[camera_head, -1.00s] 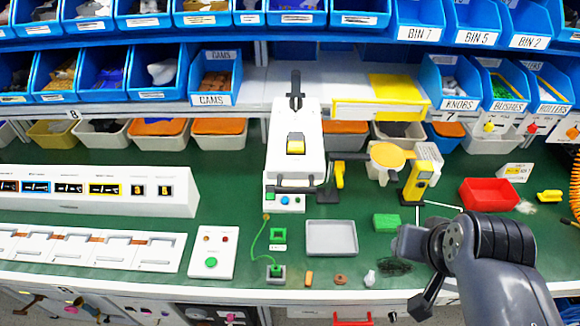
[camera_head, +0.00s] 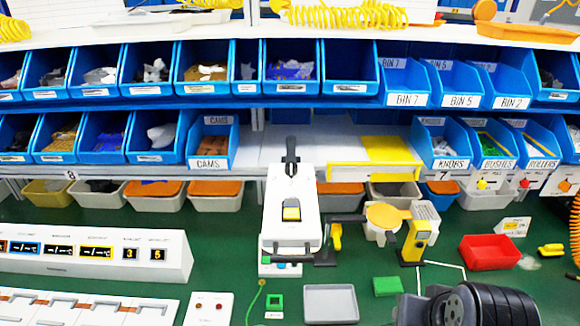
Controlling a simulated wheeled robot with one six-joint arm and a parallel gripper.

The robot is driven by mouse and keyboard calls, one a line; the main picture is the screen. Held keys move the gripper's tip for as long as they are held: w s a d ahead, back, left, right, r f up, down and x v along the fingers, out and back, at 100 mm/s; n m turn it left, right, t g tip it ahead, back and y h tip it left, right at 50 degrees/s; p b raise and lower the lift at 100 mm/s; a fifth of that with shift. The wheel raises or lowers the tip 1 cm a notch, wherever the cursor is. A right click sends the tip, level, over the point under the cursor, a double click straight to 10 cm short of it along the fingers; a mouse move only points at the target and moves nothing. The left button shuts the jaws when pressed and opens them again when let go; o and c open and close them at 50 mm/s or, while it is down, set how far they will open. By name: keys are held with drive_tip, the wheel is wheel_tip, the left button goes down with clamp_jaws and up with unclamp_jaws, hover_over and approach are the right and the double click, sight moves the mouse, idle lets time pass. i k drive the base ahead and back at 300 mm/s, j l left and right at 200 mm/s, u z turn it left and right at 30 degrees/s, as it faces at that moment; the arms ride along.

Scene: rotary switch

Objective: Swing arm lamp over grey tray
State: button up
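The arm lamp appears to be the thing with a round orange-yellow head (camera_head: 387,216), up and right of the tray. A dark arm runs left from the head, and a yellow upright (camera_head: 416,240) on a black foot stands at its right; which one carries the head I cannot tell. The head is not over the tray. My gripper is out of view; only my dark arm links show at the bottom right, and nothing of mine visibly touches the lamp.
A white machine (camera_head: 292,205) with a black lever stands left of the lamp. A green block (camera_head: 387,286) lies right of the tray, and a red bin (camera_head: 489,252) farther right. Blue bins line the shelves behind. Bare green bench shows between tray and lamp.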

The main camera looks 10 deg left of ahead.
sight(289, 241)
drive_tip(key=k+u, duration=0.1)
drive_tip(key=u, duration=0.35)
drive_tip(key=k+j+u, duration=0.1)
drive_tip(key=u, duration=0.35)
